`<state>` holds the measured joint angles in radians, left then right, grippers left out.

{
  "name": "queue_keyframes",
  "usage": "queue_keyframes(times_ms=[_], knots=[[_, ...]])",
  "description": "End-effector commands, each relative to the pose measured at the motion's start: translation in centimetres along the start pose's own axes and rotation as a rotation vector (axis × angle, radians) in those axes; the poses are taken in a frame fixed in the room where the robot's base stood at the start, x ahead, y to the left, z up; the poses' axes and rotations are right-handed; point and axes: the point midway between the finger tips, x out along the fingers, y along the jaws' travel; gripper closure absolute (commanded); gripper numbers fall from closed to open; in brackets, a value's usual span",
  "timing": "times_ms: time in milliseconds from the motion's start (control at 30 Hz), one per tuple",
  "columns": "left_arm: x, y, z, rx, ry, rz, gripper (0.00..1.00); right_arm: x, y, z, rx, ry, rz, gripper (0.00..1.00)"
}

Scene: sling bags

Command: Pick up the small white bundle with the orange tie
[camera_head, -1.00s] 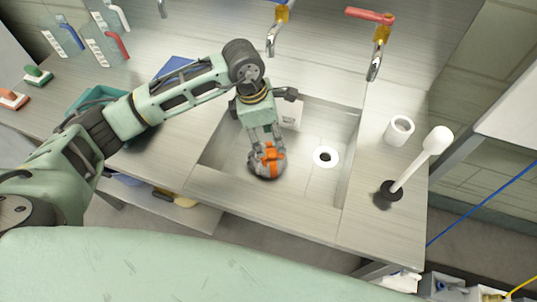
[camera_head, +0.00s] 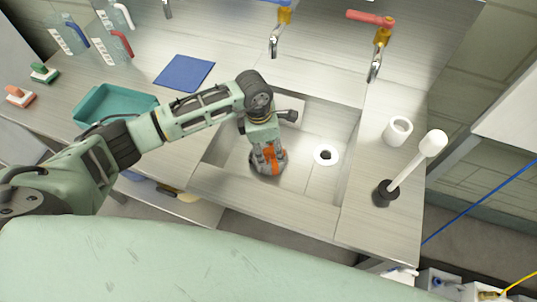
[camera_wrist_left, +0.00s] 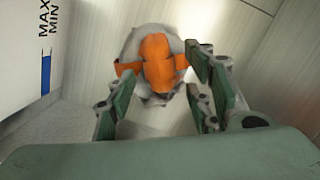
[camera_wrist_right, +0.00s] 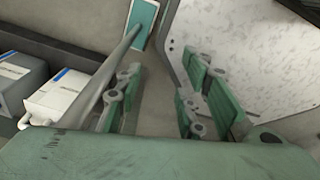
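The small white bundle (camera_head: 281,167) with the orange tie (camera_head: 269,155) sits in the sink basin (camera_head: 299,178), left of the drain. It looks greyish white. My left gripper (camera_head: 267,150) reaches down over it, fingers at its near sides and partly hiding it. In the left wrist view the bundle (camera_wrist_left: 139,38) and its orange tie (camera_wrist_left: 157,63) lie just beyond and between the spread fingers of the left gripper (camera_wrist_left: 160,84); I cannot tell whether they touch. My right gripper (camera_wrist_right: 155,85) is open and empty, away from the sink; it is outside the head view.
Taps (camera_head: 376,60) stand behind the basin. A teal tray (camera_head: 100,102) and blue cloth (camera_head: 184,72) lie left.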

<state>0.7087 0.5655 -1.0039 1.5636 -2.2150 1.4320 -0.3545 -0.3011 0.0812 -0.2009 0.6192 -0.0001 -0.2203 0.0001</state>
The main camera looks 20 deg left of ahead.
Motion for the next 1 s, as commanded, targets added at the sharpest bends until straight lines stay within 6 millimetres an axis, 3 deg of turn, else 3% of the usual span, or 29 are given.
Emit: queue_keyframes(times_ms=[500,1000], knots=[[-0.05,0.02,0.01,-0.001,0.0,0.0,0.99,0.01,-0.22,-0.13,0.002,0.002,-0.002,0.65],[-0.13,0.07,0.06,-0.001,-0.002,0.002,1.0,-0.01,-0.17,-0.18,0.002,0.003,-0.002,0.65]])
